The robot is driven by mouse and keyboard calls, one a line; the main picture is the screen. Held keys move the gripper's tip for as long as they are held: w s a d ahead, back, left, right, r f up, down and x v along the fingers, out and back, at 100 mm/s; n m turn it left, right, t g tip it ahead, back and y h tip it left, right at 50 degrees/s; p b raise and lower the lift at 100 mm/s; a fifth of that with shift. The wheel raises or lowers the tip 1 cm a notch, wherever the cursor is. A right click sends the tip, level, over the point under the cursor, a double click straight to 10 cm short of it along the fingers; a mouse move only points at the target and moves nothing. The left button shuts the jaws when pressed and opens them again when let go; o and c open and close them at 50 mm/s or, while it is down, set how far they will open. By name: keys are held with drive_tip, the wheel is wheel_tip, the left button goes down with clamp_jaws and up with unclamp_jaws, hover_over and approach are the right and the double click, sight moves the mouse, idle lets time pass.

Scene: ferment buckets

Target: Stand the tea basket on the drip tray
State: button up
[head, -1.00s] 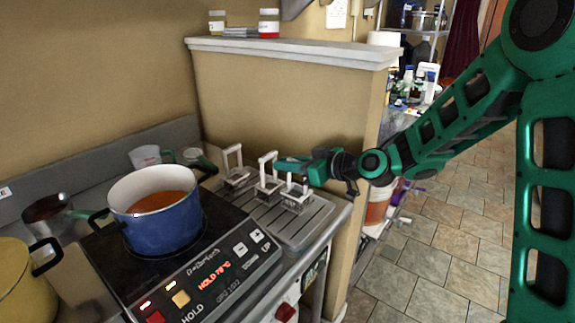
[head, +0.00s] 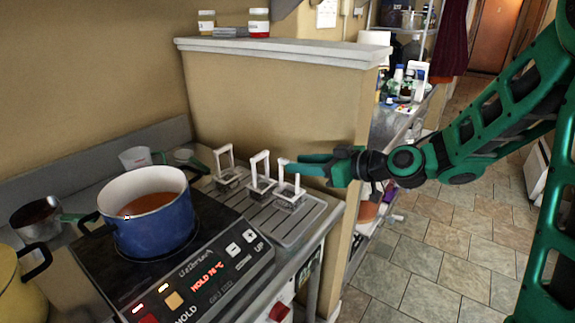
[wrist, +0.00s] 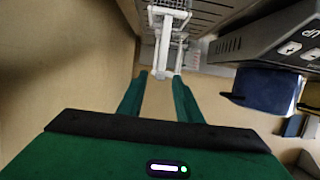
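In the head view, three mesh baskets with tall white handles stand upright on the grey ribbed drip tray (head: 300,228). The tea basket (head: 289,196) nearest my gripper is the right-hand one; its base appears to rest on the tray. The others are the middle basket (head: 261,184) and the left basket (head: 226,176). My gripper (head: 287,167) is level with the top of the right basket's handle. In the wrist view my gripper (wrist: 161,76) has its fingers apart, with the basket's white handle (wrist: 165,42) at the fingertips; whether they touch it is unclear.
A blue pot (head: 150,222) with orange-brown liquid sits on the hot plate (head: 215,262) left of the tray. A low wall (head: 280,105) rises behind the tray. A yellow pot (head: 18,290) stands at far left. Tiled floor is open at right.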

drive_tip(key=v, duration=0.3)
drive_tip(key=shift+s+d+r, duration=0.15)
drive_tip(key=shift+s+d, duration=0.05)
drive_tip(key=shift+d, duration=0.1)
drive_tip(key=s+d+f+m+g+h, duration=0.2)
drive_tip(key=s+d+f+m+h, duration=0.15)
drive_tip(key=s+d, duration=0.45)
drive_tip(key=s+d+f+m+g+h, duration=0.25)
drive_tip(key=s+d+f+h, duration=0.2)
drive_tip(key=d, duration=0.65)
drive_tip(key=s+d+m+g+h, duration=0.1)
drive_tip(key=s+d+m, duration=0.4)
drive_tip(key=s, duration=0.5)
drive_tip(key=s+d+m+g+h, duration=0.2)
drive_tip(key=s+d+m, duration=0.3)
drive_tip(key=s, duration=0.5)
drive_tip(key=shift+d+r+m+g, duration=0.2)
drive_tip(key=shift+d+m+g, duration=0.2)
drive_tip(key=shift+d+g, duration=0.6)
drive_tip(key=shift+d+t, duration=0.1)
drive_tip(key=shift+t, duration=0.15)
